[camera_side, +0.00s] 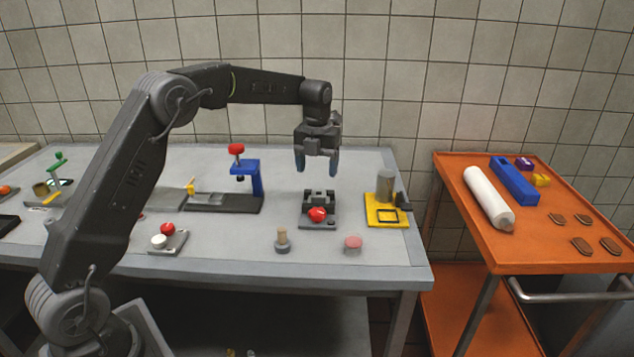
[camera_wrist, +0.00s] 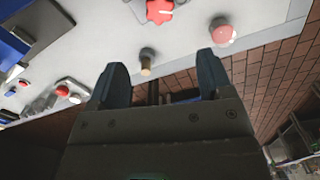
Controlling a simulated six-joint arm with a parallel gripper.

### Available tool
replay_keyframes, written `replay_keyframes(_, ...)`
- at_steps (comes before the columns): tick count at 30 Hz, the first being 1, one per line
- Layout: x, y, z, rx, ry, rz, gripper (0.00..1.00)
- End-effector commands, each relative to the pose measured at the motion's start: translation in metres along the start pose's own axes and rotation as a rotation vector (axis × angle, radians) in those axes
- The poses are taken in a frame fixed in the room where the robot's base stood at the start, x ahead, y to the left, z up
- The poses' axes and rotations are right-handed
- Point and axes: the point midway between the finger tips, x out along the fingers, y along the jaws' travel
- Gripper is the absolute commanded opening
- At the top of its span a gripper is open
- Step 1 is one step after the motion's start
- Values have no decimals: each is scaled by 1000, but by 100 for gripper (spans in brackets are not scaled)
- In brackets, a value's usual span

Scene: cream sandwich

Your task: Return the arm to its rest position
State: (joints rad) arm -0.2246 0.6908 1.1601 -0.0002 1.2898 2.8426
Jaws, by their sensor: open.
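My gripper (camera_side: 316,162) hangs above the grey table (camera_side: 240,257), fingers pointing down, open with nothing between the fingers. It is above and slightly behind a small dark fixture with a red knob (camera_side: 317,214), clear of it. In the wrist view, my two dark fingers (camera_wrist: 160,80) are spread apart. Beyond them are a wooden-handled peg (camera_wrist: 147,62), a pink-topped piece (camera_wrist: 223,32) and the red knob (camera_wrist: 159,10). My arm reaches over the table from the lower left.
A blue press with a red knob (camera_side: 250,175) stands left of my gripper. A yellow fixture with a grey cylinder (camera_side: 386,188) stands right. A small red-and-white-button box (camera_side: 168,240) lies front left. An orange cart (camera_side: 463,235) carries a white tube (camera_side: 489,199), blue box (camera_side: 515,181) and several brown biscuits (camera_side: 581,245).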

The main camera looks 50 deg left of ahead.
Motion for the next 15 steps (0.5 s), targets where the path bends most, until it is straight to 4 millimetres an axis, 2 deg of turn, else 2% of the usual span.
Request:
replay_keyframes(3,-7,0,0,0,0,0,73)
replay_keyframes(15,-13,0,-3,-21,-5,-2,73)
